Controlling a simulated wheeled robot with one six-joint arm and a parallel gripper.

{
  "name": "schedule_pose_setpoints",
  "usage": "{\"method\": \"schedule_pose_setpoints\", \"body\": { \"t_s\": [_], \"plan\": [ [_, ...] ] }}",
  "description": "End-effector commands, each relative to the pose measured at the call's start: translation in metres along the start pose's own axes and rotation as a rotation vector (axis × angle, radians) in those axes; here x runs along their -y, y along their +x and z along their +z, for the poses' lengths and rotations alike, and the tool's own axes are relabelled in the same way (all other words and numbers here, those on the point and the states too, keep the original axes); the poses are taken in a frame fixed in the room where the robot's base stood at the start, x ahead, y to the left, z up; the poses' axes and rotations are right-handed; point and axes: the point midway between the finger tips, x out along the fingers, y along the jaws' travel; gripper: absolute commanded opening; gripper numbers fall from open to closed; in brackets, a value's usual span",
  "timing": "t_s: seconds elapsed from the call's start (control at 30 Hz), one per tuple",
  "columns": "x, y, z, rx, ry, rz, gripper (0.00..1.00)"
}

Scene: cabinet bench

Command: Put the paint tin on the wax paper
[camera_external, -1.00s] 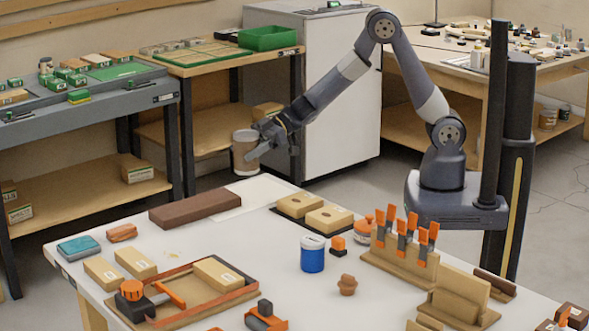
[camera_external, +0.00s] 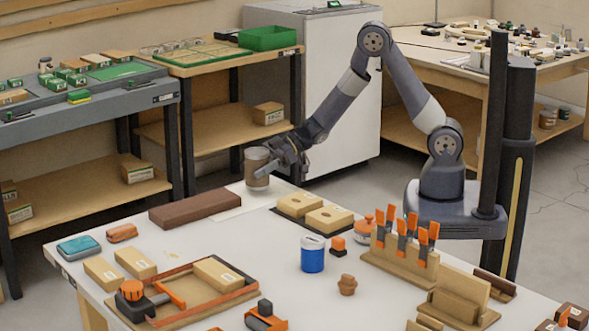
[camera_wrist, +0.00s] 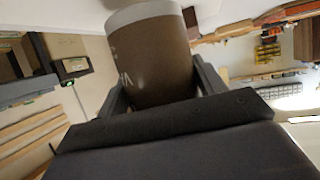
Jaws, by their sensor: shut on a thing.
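A brown tin with a pale rim (camera_external: 257,169) is held in my gripper (camera_external: 270,164), upright over the back of the white table. In the wrist view the brown tin (camera_wrist: 152,60) sits between the two fingers of my gripper (camera_wrist: 160,85), with part of its lettering showing. The wax paper (camera_external: 248,194) is a pale sheet at the table's back edge, partly covered by the tin and a brown block. The tin's base is at or just above the sheet; I cannot tell if they touch. A blue tin with a white lid (camera_external: 312,260) stands mid-table.
A long brown block (camera_external: 195,209) lies left of the sheet. A board with two tan blocks (camera_external: 315,211) lies to its right. Orange clamps (camera_external: 408,230) stand further right. The table between the brown block and the blue tin is clear.

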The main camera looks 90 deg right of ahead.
Motion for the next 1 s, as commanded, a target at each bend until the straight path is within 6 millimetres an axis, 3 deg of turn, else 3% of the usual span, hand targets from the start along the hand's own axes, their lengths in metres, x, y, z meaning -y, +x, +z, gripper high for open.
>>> {"method": "schedule_pose_setpoints", "body": {
  "t_s": [0.1, 0.47, 0.5, 0.77, 1.0],
  "plan": [
    [0.000, 0.007, 0.015, -0.001, 0.002, -0.001, 0.29],
    [0.000, 0.008, 0.019, -0.003, 0.000, 0.000, 0.29],
    [0.000, 0.009, 0.020, 0.000, 0.000, 0.000, 0.66],
    [0.000, 0.008, 0.019, 0.000, 0.000, 0.000, 0.87],
    [0.000, 0.008, 0.018, 0.000, 0.000, 0.000, 0.87]
  ]
}}
